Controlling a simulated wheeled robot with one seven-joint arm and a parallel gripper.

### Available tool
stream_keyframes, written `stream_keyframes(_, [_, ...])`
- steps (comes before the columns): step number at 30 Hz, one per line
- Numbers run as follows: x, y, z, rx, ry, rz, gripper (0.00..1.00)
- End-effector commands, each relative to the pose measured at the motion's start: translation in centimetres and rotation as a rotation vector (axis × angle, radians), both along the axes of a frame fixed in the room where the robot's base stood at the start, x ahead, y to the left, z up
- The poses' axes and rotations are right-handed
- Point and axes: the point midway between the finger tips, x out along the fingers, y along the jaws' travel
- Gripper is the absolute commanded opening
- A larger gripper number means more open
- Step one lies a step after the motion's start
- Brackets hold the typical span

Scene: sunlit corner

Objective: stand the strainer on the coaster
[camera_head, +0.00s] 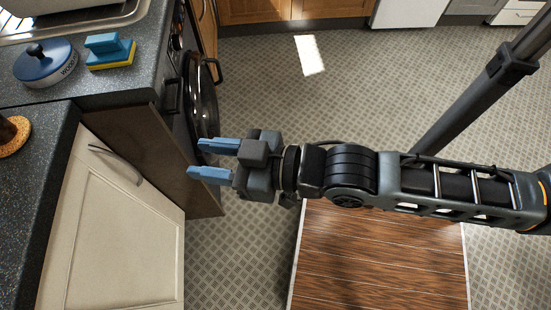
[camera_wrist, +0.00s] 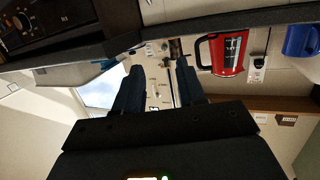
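My gripper (camera_head: 203,159) is open and empty, with two blue fingers apart, over the floor in front of the counter fronts in the head view. The fingers also show dark in the wrist view (camera_wrist: 160,88). A round cork-coloured piece (camera_head: 14,148), perhaps the coaster, lies on the dark worktop at the left edge, partly cut off. A brown object (camera_head: 8,130) stands on or over it, also cut off; I cannot tell what it is. I cannot make out a strainer in either view.
A blue-topped round item (camera_head: 45,62) and a blue and yellow sponge (camera_head: 110,50) are on the worktop (camera_head: 40,200) near the sink. The oven door (camera_head: 200,95) is close to my gripper. The wrist view shows a red kettle (camera_wrist: 228,52) and a blue mug (camera_wrist: 300,40).

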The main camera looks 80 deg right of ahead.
Motion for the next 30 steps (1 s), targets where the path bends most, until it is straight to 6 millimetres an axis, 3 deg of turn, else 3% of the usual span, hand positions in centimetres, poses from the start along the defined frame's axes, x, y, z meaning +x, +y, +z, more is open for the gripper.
stream_keyframes(1, [-2.3, 0.0, -0.3, -0.001, 0.024, 0.001, 0.39])
stream_keyframes(6, [-8.4, -0.1, 0.2, -0.004, 0.065, 0.005, 0.39])
stream_keyframes(12, [-12.9, -0.2, 1.4, -0.009, 0.097, 0.01, 0.39])
stream_keyframes(17, [-14.1, -0.3, 1.9, -0.01, 0.104, 0.011, 0.39])
stream_keyframes(30, [-14.1, -0.3, 1.9, -0.009, 0.104, 0.011, 0.39])
